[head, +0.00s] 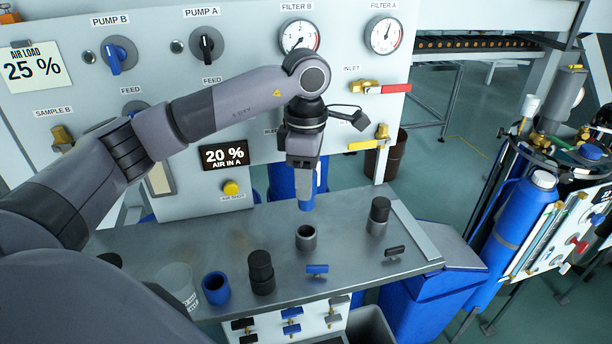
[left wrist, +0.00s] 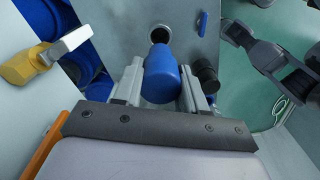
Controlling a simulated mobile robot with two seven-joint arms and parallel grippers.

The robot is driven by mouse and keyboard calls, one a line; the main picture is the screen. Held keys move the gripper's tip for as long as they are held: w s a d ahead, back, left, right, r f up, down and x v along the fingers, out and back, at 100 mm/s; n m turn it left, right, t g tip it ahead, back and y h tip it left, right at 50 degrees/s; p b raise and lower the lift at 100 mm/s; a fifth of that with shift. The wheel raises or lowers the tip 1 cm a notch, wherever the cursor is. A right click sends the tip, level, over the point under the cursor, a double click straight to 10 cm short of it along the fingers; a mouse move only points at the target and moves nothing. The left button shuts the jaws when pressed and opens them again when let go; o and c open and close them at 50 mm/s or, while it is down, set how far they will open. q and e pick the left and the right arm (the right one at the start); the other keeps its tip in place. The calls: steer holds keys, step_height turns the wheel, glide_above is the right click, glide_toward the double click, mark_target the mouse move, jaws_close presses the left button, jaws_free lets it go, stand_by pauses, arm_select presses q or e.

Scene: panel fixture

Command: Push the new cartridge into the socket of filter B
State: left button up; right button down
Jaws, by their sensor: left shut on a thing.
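My left gripper (head: 303,169) is shut on the blue cartridge (head: 307,205) and holds it upright over the table. The cartridge also shows between the two grey fingers in the left wrist view (left wrist: 162,77). Just below it stands a grey round socket (head: 306,238) with a dark open mouth, which also shows in the left wrist view (left wrist: 160,34). A gap shows between cartridge and socket in the head view. The FILTER B gauge (head: 299,36) is on the panel above, behind my arm. My right gripper's fingers are not seen.
A black-capped cylinder (head: 379,215) stands right of the socket. A black cylinder (head: 261,272), a blue cup (head: 216,287) and a clear cup (head: 176,284) stand to the left. A blue T-handle (head: 317,269) and black T-handle (head: 394,251) are near the front edge. The panel (head: 240,60) rises behind.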

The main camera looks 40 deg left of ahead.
arm_select(q)
steer(key=shift+f+b, duration=1.3)
steer(key=shift+f, duration=1.05)
steer(key=shift+f+b, duration=0.4)
steer(key=shift+b, duration=0.1)
steer(key=shift+f+b, duration=1.75)
steer(key=shift+f, duration=0.85)
steer(key=o, duration=1.2)
steer(key=shift+o, duration=0.2)
